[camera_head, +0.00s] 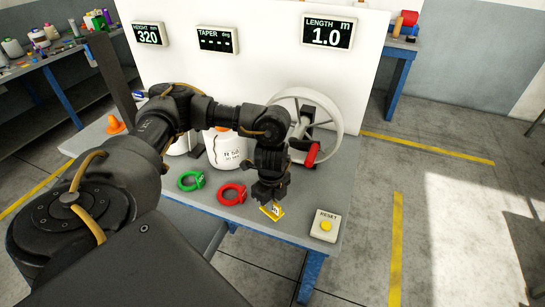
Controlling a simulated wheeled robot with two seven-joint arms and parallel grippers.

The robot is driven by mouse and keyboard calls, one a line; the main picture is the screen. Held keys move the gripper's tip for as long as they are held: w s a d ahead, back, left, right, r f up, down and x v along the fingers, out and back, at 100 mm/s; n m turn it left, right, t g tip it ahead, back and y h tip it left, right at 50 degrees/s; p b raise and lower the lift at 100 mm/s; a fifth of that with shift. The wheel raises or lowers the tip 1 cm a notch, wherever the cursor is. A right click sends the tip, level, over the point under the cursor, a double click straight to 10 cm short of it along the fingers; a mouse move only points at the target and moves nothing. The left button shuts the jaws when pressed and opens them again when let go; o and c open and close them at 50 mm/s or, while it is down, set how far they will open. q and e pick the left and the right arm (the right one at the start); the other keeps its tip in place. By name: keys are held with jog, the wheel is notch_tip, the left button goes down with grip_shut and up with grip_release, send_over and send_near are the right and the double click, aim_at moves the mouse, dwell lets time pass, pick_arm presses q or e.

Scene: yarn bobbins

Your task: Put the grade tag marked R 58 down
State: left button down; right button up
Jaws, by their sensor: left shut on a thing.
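My left gripper (271,198) points down over the front part of the grey table, shut on a small yellow tag (274,212). The tag has a pale marked face, but its lettering is too small to read. It is at or just above the tabletop, and I cannot tell whether it touches. A white bobbin (226,152) with a printed label stands behind and left of the gripper, partly hidden by my arm. My right gripper is not in view.
A green ring (190,181) and a red ring (232,194) lie left of the gripper. A reset button box (325,227) stands close on the right. A large reel wheel (335,120) with a red handle (312,155) stands behind. An orange cone (115,124) is far left.

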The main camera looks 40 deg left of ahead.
pick_arm(q)
jog(key=shift+w+f, duration=0.35)
jog(key=shift+f, duration=0.05)
jog(key=shift+w+a+f, duration=0.1)
jog(key=shift+f, duration=0.8)
jog(key=shift+w+a+f, duration=0.1)
jog(key=shift+f, duration=0.8)
jog(key=c, duration=1.5)
grip_release()
jog(key=shift+f, duration=0.1)
jog(key=shift+c, duration=0.2)
notch_tip(320, 180, up, 12)
jog(key=shift+p, duration=0.4)
